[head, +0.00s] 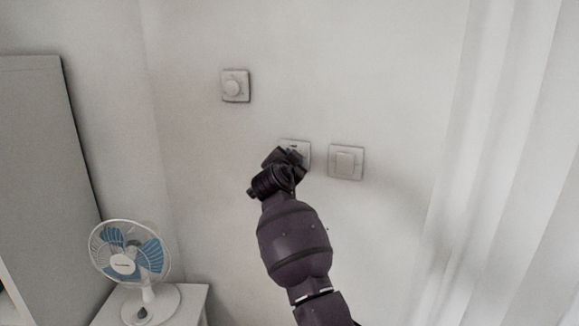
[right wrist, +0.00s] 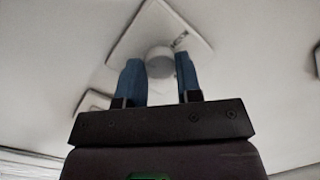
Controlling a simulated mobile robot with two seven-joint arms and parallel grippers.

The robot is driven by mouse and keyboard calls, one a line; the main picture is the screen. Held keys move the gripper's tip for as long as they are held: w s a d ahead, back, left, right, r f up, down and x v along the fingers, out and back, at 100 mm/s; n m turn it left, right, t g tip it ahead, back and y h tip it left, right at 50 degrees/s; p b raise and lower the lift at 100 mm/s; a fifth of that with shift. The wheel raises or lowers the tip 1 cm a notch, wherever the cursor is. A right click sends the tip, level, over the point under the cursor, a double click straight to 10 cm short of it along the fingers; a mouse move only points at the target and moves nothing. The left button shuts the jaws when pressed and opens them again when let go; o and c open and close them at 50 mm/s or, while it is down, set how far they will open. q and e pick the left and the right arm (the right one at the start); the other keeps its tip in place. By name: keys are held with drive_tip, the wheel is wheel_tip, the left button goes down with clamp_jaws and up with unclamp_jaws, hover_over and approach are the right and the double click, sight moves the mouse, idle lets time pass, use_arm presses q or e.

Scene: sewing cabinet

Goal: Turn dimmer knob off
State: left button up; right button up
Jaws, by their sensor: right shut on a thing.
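The dimmer knob (right wrist: 160,55) is a small round light-coloured knob on a square wall plate (right wrist: 140,28) in the right wrist view. In the head view this plate (head: 296,145) is the middle one, mostly hidden behind my right gripper (head: 293,153). The blue fingers of the right gripper (right wrist: 158,64) are on either side of the knob in the right wrist view, shut on it. The knob is hidden in the head view. My left gripper is not in view.
A plate with a round dial (head: 235,86) is on the wall at upper left. A flat rocker switch (head: 346,162) sits close right of the middle plate. A fan (head: 126,255) stands on a white cabinet (head: 192,302) at lower left. A curtain (head: 500,150) hangs at right.

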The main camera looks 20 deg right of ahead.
use_arm(q)
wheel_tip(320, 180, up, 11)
drive_tip(key=p, duration=1.1)
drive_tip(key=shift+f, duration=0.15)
use_arm(e)
drive_tip(key=n+h, duration=0.1)
drive_tip(key=n, duration=0.8)
drive_tip(key=n+g+h, duration=0.1)
drive_tip(key=n, duration=0.9)
drive_tip(key=n+g+h, duration=0.1)
drive_tip(key=n+h, duration=0.1)
drive_tip(key=n, duration=0.8)
drive_tip(key=shift+w+a, duration=0.15)
drive_tip(key=shift+w, duration=0.05)
drive_tip(key=shift+n, duration=0.4)
drive_tip(key=o, duration=0.9)
drive_tip(key=shift+o, duration=0.2)
